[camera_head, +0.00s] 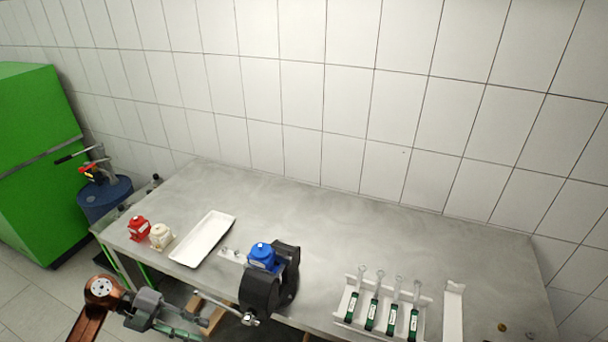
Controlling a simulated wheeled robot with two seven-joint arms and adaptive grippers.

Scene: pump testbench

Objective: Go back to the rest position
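My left arm comes in at the lower left with a copper-brown link. Its grey gripper (195,327) is low in the picture, in front of the table's front edge and left of the black fixture. I see nothing held in it, but its fingers are small and blend with the parts behind, so I cannot tell how far apart they are. My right arm and gripper do not show. The metal table (330,210) stands against the tiled wall.
A red pump (139,228), a cream pump (160,236) and a white tray (203,239) are at the table's left. A blue pump (262,254) sits at the black fixture (259,292). A white rack (347,300) holds several green-labelled tubes. The table's back is clear.

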